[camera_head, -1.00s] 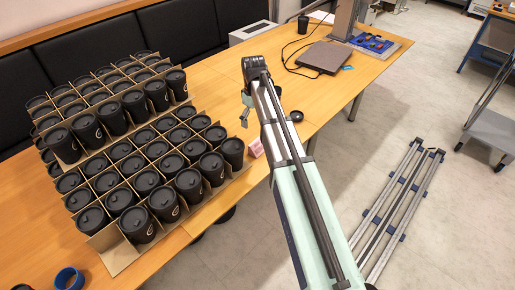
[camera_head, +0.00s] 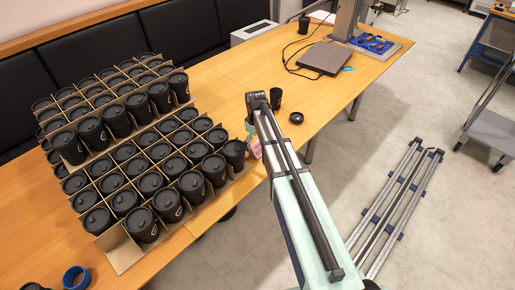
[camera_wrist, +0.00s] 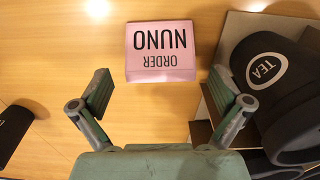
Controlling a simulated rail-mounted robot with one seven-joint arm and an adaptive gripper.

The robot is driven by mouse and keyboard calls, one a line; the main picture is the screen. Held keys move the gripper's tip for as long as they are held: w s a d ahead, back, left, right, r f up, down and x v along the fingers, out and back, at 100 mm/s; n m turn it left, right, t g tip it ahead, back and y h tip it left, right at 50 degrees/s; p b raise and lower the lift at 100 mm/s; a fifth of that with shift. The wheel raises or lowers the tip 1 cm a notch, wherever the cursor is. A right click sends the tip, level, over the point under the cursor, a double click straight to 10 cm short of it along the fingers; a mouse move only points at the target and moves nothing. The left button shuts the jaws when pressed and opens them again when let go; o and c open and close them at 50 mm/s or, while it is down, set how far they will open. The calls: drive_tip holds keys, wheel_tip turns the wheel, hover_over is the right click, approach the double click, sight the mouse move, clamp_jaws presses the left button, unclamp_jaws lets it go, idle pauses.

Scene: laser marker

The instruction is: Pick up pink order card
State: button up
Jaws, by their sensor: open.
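In the head view the card (camera_head: 254,148) shows as a small pink patch by the front right corner of the cup box, partly hidden by my arm. My gripper (camera_head: 252,132) hangs just above and beside it there.
A cardboard box (camera_head: 120,250) of black lidded cups stands left of the card. A cup marked TEA (camera_wrist: 268,72) is close to the right finger. A black cup (camera_head: 275,99) and a lid (camera_head: 296,118) stand beyond my arm.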

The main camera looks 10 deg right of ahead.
sight(256, 144)
drive_tip(key=shift+s+f+p, duration=0.1)
drive_tip(key=shift+f+p, duration=0.2)
drive_tip(key=shift+f, duration=1.2)
drive_tip(key=c, duration=1.2)
drive_tip(key=shift+o, duration=0.2)
drive_tip(key=shift+r, duration=0.15)
